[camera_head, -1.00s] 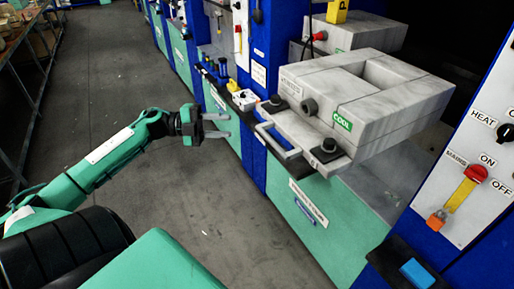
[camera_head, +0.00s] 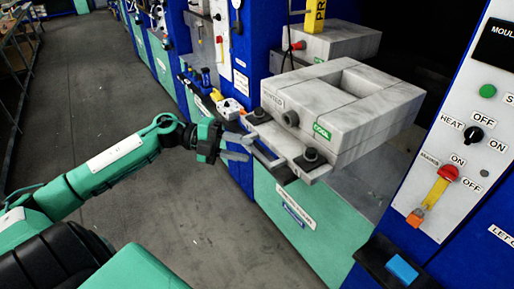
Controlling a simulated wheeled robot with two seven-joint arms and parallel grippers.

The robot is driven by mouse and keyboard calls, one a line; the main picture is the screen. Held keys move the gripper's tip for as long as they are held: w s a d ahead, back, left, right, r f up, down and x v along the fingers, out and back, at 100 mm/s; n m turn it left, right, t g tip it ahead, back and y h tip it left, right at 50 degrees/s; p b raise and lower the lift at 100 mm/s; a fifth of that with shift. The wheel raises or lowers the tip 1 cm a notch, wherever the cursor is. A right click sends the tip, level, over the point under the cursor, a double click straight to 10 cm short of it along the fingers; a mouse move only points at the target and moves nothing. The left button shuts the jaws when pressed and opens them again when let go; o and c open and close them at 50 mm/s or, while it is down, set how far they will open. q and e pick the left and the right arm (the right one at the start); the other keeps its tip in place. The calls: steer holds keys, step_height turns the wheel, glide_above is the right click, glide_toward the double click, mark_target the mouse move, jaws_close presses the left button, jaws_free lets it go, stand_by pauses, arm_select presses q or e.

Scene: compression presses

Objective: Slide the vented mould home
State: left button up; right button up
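The vented mould (camera_head: 345,130) is a grey block with a square opening in its top, a "VENTED" marking and a green "COOL" label. It sits partly out of the press, over the green cabinet front. A grey handle frame (camera_head: 264,152) projects from its front, between two dark knobs. My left gripper (camera_head: 247,147) comes in from the left, its two grey fingers apart and empty. Its fingertips are at the left side of the handle frame; I cannot tell if they touch it. My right gripper is not in view.
A control panel (camera_head: 450,140) with HEAT and MAINS switches stands at the right. A blue block (camera_head: 402,268) sits on a dark ledge below it. Another grey mould (camera_head: 330,42) lies behind. Small tools line a ledge at the left. The floor (camera_head: 110,50) on the left is clear.

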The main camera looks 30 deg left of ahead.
mark_target(253, 152)
arm_select(q)
steer(key=shift+p+x, duration=0.75)
steer(key=shift+x, duration=1.6)
jaws_close()
